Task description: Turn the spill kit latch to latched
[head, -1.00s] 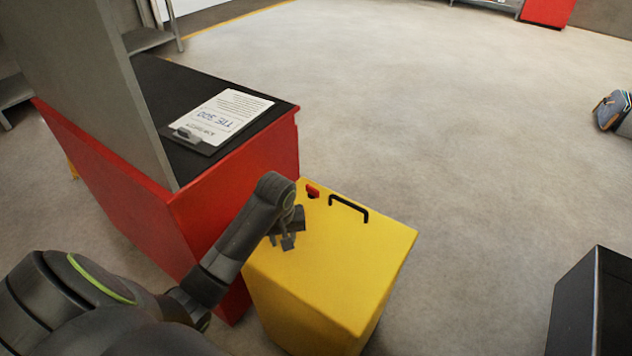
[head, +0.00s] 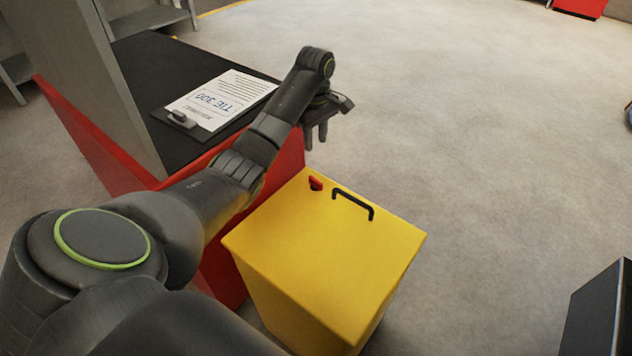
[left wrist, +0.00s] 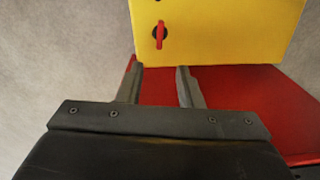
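The spill kit is a yellow box (head: 320,260) on the floor, with a small red latch (head: 316,184) and a black handle (head: 353,203) on its top. My right gripper is not in view.
A red cabinet (head: 130,150) with a black top stands directly left of the yellow box. A clipboard with paper (head: 222,100) lies on that top. A dark box (head: 600,310) stands at the lower right. The floor between is clear.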

